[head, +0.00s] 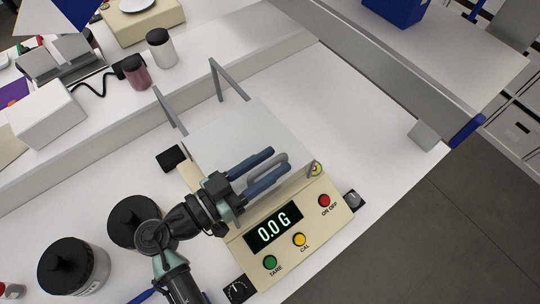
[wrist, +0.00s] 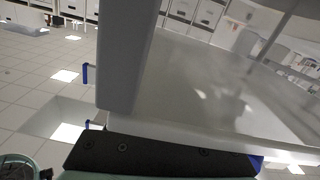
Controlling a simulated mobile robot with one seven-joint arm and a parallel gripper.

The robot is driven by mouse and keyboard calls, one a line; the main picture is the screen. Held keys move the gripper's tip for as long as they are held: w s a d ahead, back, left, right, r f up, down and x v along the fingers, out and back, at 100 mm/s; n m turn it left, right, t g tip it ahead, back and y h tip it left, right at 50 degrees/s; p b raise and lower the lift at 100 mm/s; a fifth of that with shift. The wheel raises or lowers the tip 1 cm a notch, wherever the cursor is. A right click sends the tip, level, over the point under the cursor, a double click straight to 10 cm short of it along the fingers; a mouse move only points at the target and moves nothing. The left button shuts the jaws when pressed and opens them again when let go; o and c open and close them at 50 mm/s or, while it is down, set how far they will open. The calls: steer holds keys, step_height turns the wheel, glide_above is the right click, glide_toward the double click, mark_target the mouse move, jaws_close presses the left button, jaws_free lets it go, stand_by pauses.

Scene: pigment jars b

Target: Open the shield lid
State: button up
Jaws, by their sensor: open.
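The balance (head: 238,240) is a cream unit with a display reading 0.0 G and TARE, CAL and ON OFF buttons. Its shield lid (head: 235,125) is a flat pale panel lying over the top of the balance, apparently closed. My gripper (head: 279,164) is over the lid's front part, with its two blue fingers apart. A grey bar-like handle (head: 277,160) shows between the fingers; I cannot tell whether they touch it. In the wrist view, a pale panel (wrist: 205,90) and a thick grey bar (wrist: 125,60) fill the near view. The pan is hidden.
Lidded jars (head: 75,266) stand at lower left near my arm. Two smaller jars (head: 161,48) and a white box (head: 47,118) sit on the raised shelf behind. Grey posts (head: 230,80) rise behind the lid. The tabletop (head: 355,110) to the right is mostly clear.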

steer(key=shift+w+d, duration=0.1)
steer(key=shift+d, duration=0.1)
steer(key=shift+c, duration=0.2)
jaws_close()
stand_by(1.2)
